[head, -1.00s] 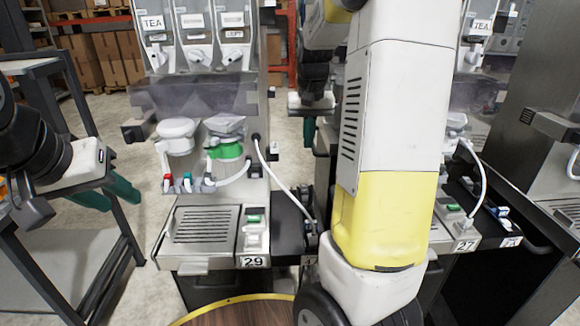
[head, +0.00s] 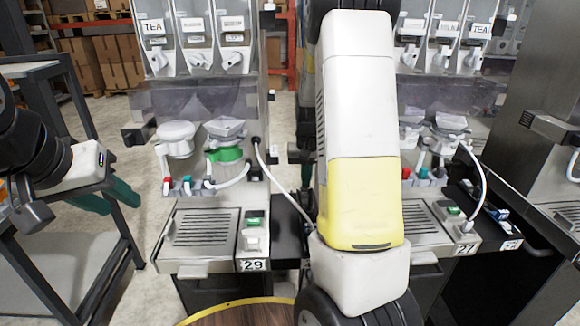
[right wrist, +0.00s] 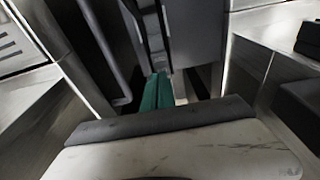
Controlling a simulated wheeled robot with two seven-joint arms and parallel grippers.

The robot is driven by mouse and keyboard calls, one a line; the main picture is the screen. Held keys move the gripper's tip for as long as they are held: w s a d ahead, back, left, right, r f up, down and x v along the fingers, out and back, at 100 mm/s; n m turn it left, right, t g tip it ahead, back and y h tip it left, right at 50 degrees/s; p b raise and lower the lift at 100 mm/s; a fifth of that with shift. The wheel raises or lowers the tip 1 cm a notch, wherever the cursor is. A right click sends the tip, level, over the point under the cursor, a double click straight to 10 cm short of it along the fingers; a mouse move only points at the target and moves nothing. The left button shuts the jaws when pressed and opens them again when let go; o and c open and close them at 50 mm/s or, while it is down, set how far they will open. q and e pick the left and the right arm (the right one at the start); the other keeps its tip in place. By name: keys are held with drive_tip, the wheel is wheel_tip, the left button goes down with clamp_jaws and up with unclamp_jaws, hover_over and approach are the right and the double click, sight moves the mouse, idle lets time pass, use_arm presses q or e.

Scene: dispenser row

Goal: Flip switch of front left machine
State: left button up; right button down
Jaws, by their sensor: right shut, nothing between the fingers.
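The left machine (head: 208,263), labelled 29, stands left of centre in the head view. A small green-lit switch (head: 255,222) is on its front panel, right of the drip grille. My right gripper is hidden behind my own upright right arm in the head view. In the right wrist view its teal fingers (right wrist: 158,92) are together with nothing between them, over a dark gap between metal surfaces. No switch is clear there. My left gripper (head: 122,205) is at the far left, its teal fingers apart and empty, well away from the machine.
A second machine (head: 440,235), labelled 27, stands to the right, partly behind my arm. A white hose (head: 285,190) curves from the left machine toward the dark strip between them. A grey shelf cart (head: 75,255) stands at the left. A round wooden top (head: 240,313) is at the front.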

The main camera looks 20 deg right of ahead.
idle(0.3)
drive_tip(key=shift+w+f+g, duration=0.15)
drive_tip(key=shift+f+g, duration=0.1)
drive_tip(key=shift+g, duration=0.15)
drive_tip(key=shift+s, duration=0.2)
drive_tip(key=shift+s+a+r, duration=0.2)
drive_tip(key=shift+s+r, duration=0.05)
drive_tip(key=shift+s, duration=0.35)
wheel_tip(320, 180, up, 14)
drive_tip(key=w, duration=0.2)
drive_tip(key=shift+d, duration=0.3)
